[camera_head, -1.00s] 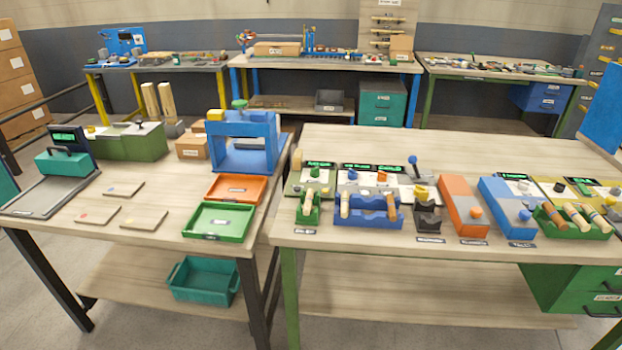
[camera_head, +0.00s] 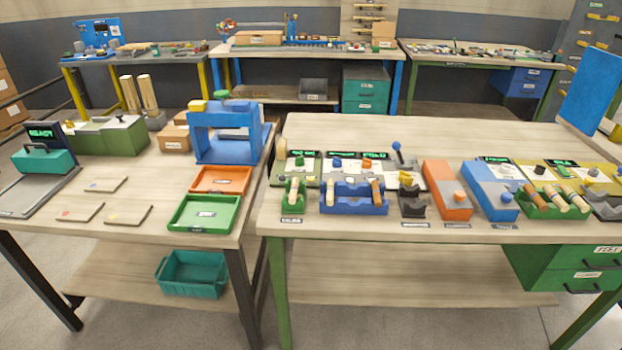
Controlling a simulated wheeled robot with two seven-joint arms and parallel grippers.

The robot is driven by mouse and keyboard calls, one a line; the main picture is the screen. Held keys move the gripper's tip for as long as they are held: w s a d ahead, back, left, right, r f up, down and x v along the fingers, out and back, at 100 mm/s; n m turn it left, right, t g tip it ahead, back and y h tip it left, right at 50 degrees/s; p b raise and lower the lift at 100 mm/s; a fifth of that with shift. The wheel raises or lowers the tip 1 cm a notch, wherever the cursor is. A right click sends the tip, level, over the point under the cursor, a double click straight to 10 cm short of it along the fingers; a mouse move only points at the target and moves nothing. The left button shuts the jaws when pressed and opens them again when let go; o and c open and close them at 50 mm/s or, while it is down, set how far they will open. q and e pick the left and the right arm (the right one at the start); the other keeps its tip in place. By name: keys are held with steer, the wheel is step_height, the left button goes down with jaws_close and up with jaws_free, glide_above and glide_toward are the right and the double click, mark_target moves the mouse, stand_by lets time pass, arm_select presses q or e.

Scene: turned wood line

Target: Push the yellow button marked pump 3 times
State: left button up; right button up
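I cannot pick out the button marked pump for certain, as the small labels are unreadable. One yellow part (camera_head: 405,181) sits on a white panel behind a black cradle (camera_head: 411,205) on the right bench. Neither of my grippers is in view.
The right bench (camera_head: 400,133) is clear behind its row of fixtures. Blue (camera_head: 352,206) and green (camera_head: 293,205) holders, an orange box (camera_head: 443,185) and a blue box (camera_head: 487,187) line its front. Green (camera_head: 203,228) and orange (camera_head: 220,180) trays lie on the left bench.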

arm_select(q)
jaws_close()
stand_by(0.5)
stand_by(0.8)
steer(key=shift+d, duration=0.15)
